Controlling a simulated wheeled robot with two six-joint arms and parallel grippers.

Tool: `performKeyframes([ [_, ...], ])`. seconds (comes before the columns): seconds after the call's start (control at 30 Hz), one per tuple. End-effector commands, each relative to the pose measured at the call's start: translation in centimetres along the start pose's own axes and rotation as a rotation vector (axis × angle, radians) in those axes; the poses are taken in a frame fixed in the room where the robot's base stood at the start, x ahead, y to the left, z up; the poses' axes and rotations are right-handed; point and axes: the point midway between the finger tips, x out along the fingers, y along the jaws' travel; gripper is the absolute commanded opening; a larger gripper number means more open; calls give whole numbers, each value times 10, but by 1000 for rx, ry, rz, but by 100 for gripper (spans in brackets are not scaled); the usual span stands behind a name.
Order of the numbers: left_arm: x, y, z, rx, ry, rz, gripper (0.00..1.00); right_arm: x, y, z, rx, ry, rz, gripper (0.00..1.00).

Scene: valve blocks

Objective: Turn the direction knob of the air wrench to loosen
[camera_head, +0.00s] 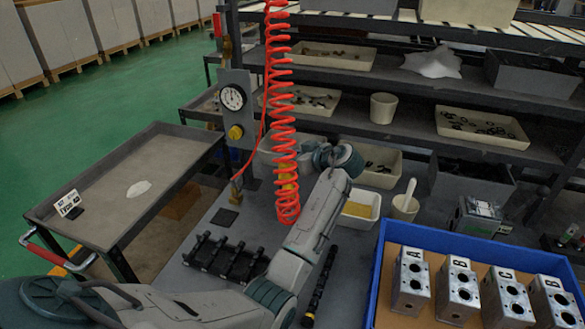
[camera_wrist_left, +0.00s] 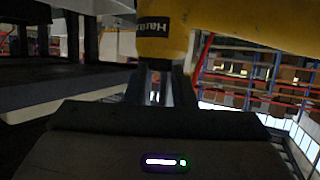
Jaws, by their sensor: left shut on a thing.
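The air wrench is a yellow tool that fills the top of the left wrist view (camera_wrist_left: 230,27), with a black label band on it. In the head view only small yellow patches (camera_head: 288,170) show behind the red coiled hose. My left gripper (camera_wrist_left: 160,88) is shut on the air wrench, just below the band. In the head view my left arm reaches across the bench, and its wrist is beside the hose; the fingertips are hidden there. I cannot make out the direction knob or which way it points. My right gripper is in neither view.
The red coiled hose (camera_head: 283,110) hangs close to my left wrist. A blue tray (camera_head: 378,262) with lettered metal valve blocks (camera_head: 411,280) stands at the right. A black rack (camera_head: 225,259) lies on the bench. Shelves with bins stand behind; a gauge panel (camera_head: 234,98) stands left.

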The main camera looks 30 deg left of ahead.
Motion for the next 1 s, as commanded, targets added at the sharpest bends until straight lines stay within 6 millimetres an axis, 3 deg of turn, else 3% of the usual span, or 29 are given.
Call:
performKeyframes([
  [0.2,1,2,4,-22,-4,-65,0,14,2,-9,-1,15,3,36],
  [0.73,1,2,3,-30,-5,-88,0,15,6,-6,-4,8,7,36],
  [0.77,1,2,3,-30,-5,-88,25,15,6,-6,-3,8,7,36],
  [0.87,1,2,3,-30,-5,-87,44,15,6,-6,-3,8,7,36],
  [1.0,1,2,2,-31,-3,-86,45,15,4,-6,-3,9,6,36],
])
